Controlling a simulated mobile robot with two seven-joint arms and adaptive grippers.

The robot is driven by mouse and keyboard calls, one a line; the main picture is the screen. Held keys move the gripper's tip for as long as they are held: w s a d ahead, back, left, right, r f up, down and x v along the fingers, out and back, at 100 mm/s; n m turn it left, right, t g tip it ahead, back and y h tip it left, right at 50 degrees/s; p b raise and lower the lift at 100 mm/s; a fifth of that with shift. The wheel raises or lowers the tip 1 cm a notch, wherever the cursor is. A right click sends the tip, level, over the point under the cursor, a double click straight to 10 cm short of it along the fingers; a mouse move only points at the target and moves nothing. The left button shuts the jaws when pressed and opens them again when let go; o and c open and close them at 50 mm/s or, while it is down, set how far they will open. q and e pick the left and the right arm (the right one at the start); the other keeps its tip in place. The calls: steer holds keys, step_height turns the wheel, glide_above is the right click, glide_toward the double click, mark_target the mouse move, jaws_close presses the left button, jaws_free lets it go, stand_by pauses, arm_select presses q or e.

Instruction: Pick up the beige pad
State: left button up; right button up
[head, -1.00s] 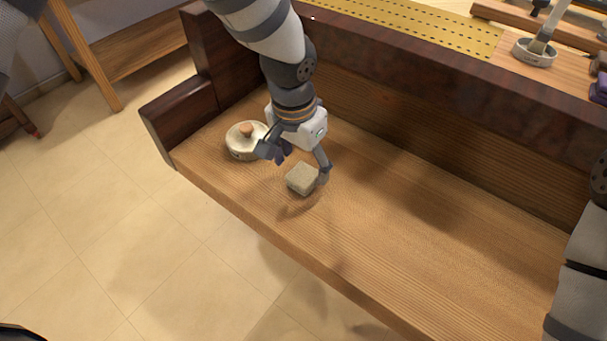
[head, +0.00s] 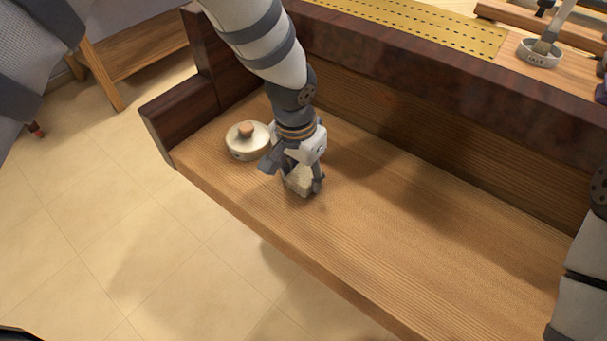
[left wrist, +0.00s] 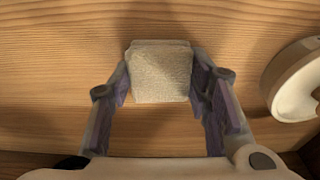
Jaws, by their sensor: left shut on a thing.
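The beige pad (head: 299,181) is a small square block on the wooden shelf in the head view. In the left wrist view the pad (left wrist: 160,72) sits between the two fingers, one at each side. My left gripper (head: 300,178) is shut on it, with the fingers pointing down at the shelf. The gripper hides part of the pad in the head view. I cannot tell whether the pad is clear of the wood. My right gripper is not in view.
A dark wooden wall backs the shelf (head: 400,240). The shelf to the right is clear.

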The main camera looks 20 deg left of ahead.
mark_target(308, 174)
arm_select(q)
steer(key=shift+r, duration=0.4)
steer(key=r, duration=0.3)
steer(key=shift+d+r+p, duration=0.2)
steer(key=shift+d+p, duration=0.1)
steer(key=shift+d, duration=0.05)
steer(key=s+d+r, duration=0.2)
steer(key=d+r, duration=0.7)
steer(key=d, duration=0.4)
steer(key=shift+s, duration=0.3)
steer(key=o, duration=0.5)
steer(key=shift+c, duration=0.2)
steer(key=shift+f, duration=0.1)
steer(key=c, duration=0.4)
steer(key=shift+d, duration=0.15)
steer(key=shift+c, duration=0.2)
